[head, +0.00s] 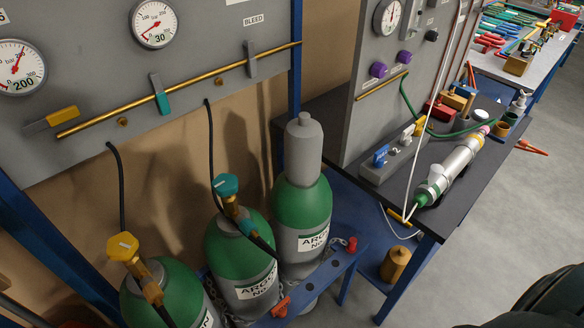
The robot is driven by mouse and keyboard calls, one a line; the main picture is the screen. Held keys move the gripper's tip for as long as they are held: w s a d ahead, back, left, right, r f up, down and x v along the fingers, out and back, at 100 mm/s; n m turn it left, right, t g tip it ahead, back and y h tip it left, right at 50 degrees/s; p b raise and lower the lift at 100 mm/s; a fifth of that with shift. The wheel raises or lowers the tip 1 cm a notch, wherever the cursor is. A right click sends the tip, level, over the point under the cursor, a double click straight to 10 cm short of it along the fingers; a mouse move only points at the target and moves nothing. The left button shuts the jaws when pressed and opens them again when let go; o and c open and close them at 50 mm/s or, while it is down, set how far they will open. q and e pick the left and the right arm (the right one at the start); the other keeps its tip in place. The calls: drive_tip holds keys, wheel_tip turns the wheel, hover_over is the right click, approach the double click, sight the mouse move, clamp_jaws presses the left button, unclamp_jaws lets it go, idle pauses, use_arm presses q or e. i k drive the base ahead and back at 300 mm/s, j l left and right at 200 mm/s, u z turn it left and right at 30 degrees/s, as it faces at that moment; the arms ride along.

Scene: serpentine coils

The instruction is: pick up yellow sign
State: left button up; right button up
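I cannot make out a yellow sign in the head view. Yellow things that show are a yellow valve lever (62,116) on the left panel, a yellow valve cap (122,247) on the front gas cylinder, and a small yellow piece (400,216) at the front edge of the dark workbench. None of them clearly reads as a sign. Neither my left nor my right gripper is in view.
Green and grey argon cylinders (303,205) stand chained in a blue rack at the lower middle. The dark workbench (455,185) holds a white-silver cylinder (455,168), hoses and small tools. Orange pliers (531,147) lie on the grey floor (500,230), otherwise largely clear.

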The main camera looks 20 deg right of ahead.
sight(418, 130)
drive_tip(key=z, duration=1.55)
drive_tip(key=i+l, duration=0.2)
drive_tip(key=l, duration=0.2)
drive_tip(key=i+l+u, duration=0.15)
drive_tip(key=l, duration=0.2)
drive_tip(key=i+l, duration=0.2)
drive_tip(key=l, duration=0.2)
drive_tip(key=i+l+u, duration=0.15)
drive_tip(key=l, duration=0.25)
drive_tip(key=i+l, duration=0.15)
drive_tip(key=l, duration=0.3)
drive_tip(key=i+l+u, duration=0.15)
drive_tip(key=l, duration=0.25)
drive_tip(key=i+l, duration=0.15)
drive_tip(key=l, duration=0.3)
drive_tip(key=i+l+u, duration=0.15)
drive_tip(key=l, duration=0.3)
